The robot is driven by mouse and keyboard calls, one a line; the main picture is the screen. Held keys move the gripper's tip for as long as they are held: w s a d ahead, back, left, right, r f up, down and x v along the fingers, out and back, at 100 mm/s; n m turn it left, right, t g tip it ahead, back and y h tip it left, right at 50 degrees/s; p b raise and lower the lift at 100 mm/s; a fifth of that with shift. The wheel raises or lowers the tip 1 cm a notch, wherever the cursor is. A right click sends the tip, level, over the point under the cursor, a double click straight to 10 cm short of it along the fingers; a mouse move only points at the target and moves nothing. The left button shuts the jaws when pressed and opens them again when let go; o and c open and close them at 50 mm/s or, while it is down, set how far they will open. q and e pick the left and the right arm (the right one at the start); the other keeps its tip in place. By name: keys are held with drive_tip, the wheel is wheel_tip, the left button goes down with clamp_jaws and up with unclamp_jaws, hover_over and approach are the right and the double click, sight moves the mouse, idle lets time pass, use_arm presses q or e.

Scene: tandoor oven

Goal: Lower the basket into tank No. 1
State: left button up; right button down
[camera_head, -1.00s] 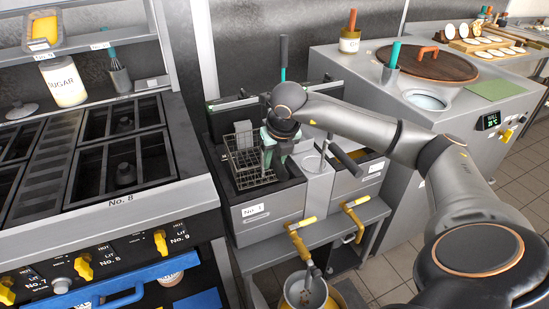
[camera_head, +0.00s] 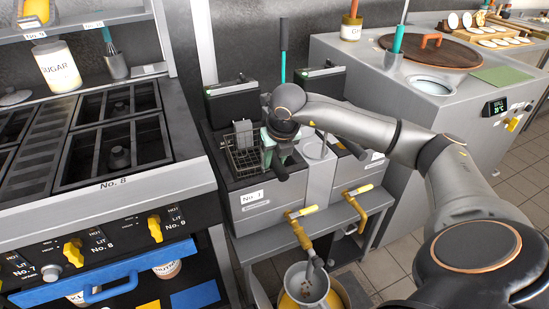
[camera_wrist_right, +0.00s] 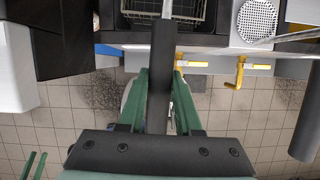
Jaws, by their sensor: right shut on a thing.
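The wire basket (camera_head: 243,158) is over tank No. 1 (camera_head: 257,198), which carries a "No. 1" label. Its lower part is within the outline of the tank opening in the head view; I cannot tell how deep it sits. My right gripper (camera_head: 281,160) is shut on the basket's black handle, at the basket's right side in this view. The right wrist view shows the green fingers (camera_wrist_right: 158,100) around the dark handle (camera_wrist_right: 160,65), with the wire basket (camera_wrist_right: 170,8) at the top edge.
A second tank (camera_head: 350,170) with its own black handle stands to the right. The stove (camera_head: 115,150) is close on the left, the tandoor (camera_head: 425,85) on the right.

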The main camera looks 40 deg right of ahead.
drive_tip(key=shift+f+b, duration=0.8)
drive_tip(key=shift+f, duration=0.3)
use_arm(q)
drive_tip(key=f+b, duration=0.3)
drive_tip(key=shift+w+a+f, duration=0.15)
drive_tip(key=shift+w+f, duration=0.05)
drive_tip(key=shift+f, duration=0.05)
use_arm(e)
wheel_tip(320, 180, down, 4)
drive_tip(key=shift+f, duration=0.1)
use_arm(q)
drive_tip(key=shift+f+b, duration=0.2)
drive_tip(key=shift+b, duration=0.25)
use_arm(e)
drive_tip(key=shift+f, duration=0.25)
drive_tip(key=shift+f+b, duration=0.35)
drive_tip(key=shift+f, duration=0.05)
drive_tip(key=c, duration=0.5)
unclamp_jaws()
use_arm(q)
drive_tip(key=shift+s+f, duration=0.1)
drive_tip(key=shift+f, duration=0.3)
